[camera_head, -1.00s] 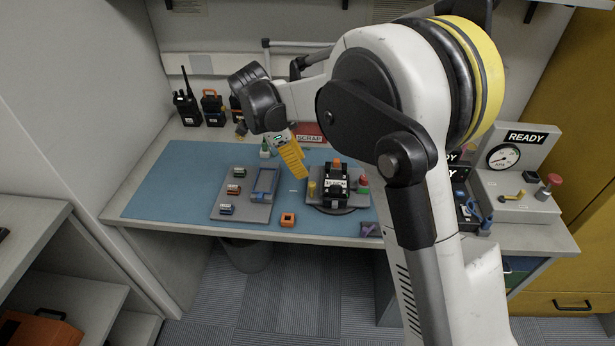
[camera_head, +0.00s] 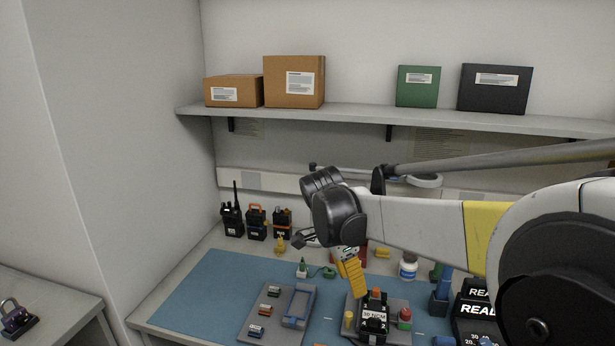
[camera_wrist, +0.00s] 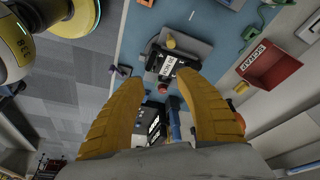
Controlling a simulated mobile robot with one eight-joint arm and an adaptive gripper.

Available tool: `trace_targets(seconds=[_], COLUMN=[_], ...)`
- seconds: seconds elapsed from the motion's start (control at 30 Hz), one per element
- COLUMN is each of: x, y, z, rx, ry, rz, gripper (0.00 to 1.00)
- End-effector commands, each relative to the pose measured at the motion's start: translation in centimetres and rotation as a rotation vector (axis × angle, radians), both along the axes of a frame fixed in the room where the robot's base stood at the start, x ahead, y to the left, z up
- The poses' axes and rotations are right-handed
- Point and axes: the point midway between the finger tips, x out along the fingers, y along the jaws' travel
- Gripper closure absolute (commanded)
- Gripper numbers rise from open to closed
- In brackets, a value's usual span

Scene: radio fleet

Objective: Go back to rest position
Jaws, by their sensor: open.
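My gripper (camera_wrist: 165,110) is open and empty in the wrist view, its two yellow fingers spread apart with nothing between them in their grasp. In the head view my gripper (camera_head: 352,275) hangs from the wrist above the back of the blue mat (camera_head: 215,290). It appears close over a grey fixture holding a black device (camera_head: 373,325) with an orange top. The same device (camera_wrist: 168,65) shows beyond the fingers in the wrist view. I cannot tell the exact height of the fingers above it.
A shelf (camera_head: 400,118) with boxes runs along the wall above the bench. Several radios (camera_head: 256,222) stand at the back left. A white bottle (camera_head: 408,268) stands right of the gripper. A red scrap bin (camera_wrist: 268,65) shows in the wrist view. The mat's left part is clear.

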Motion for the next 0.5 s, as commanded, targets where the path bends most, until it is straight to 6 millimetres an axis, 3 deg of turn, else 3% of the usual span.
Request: trace_targets(seconds=[0.1,0.2,0.37,0.5], x=[-4.0,-7.3,-12.8,-17.1], y=[-2.6,-4.2,-6.2,-7.4], z=[2.5,3.8,4.4,3.7], rx=[0.043,0.057,0.037,-0.03], ry=[-0.019,-0.049,-0.12,-0.189], rz=[0.216,0.41,0.709,0.945], gripper=[0.59,0.59,0.59,0.59])
